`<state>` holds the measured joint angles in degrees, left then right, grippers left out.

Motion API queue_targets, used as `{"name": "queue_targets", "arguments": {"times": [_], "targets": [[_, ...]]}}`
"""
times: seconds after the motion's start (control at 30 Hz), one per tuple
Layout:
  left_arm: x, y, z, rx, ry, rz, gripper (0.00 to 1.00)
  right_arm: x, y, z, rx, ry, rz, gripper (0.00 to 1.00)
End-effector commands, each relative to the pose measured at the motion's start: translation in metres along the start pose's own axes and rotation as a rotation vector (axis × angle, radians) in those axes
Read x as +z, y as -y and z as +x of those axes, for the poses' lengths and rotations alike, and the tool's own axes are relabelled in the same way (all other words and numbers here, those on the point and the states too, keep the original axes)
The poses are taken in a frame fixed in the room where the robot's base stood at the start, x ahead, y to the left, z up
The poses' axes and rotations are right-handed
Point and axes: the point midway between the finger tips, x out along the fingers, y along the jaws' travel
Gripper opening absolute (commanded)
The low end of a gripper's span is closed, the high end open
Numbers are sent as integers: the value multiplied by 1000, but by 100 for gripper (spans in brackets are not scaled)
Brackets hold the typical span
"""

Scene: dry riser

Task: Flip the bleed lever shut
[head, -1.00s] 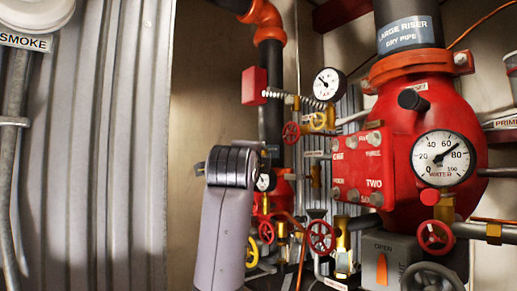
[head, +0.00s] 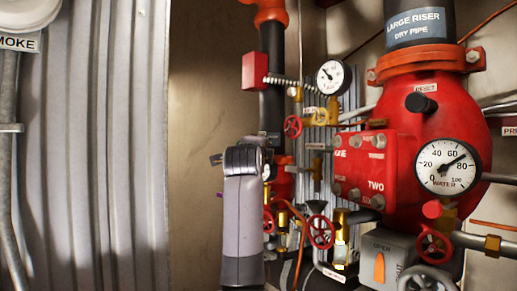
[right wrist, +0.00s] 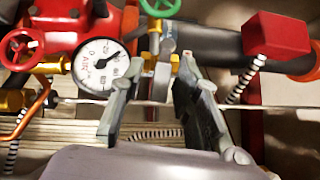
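My right gripper (right wrist: 160,64) is open in the right wrist view, its two dark fingers apart. A small grey and brass fitting (right wrist: 162,80) shows between the fingers; I cannot tell whether they touch it. A green handle (right wrist: 160,8) stands beyond the fingertips at the top. I cannot tell for sure which part is the bleed lever. In the head view one of my arms rises in front of the lower pipework, hiding part of it, and its fingers are mostly hidden. My left gripper cannot be made out.
The red riser valve (head: 405,140) with its water gauge (head: 447,166) fills the right side. A small gauge (head: 333,77), red handwheels (head: 321,231) and a red box (head: 255,71) crowd the middle.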

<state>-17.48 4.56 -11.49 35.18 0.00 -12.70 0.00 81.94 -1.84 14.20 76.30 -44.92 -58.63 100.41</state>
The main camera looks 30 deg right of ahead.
Motion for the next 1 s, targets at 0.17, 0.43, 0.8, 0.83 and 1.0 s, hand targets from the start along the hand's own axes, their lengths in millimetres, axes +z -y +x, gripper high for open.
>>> {"name": "queue_targets", "arguments": {"times": [0.17,0.43,0.8,0.83,1.0], "targets": [[-10,1,0,-1,-15,0,51,0,0,0,0,0,0,16],[-13,2,0,-2,-20,0,51,0,0,0,1,0,0,0],[-10,1,0,-2,-15,0,51,1,5,-1,46,2,-41,0],[-9,1,0,-2,-14,0,51,1,5,-1,63,3,-56,0],[-7,1,0,-1,-12,-1,51,1,6,0,113,1,-111,0]]}}
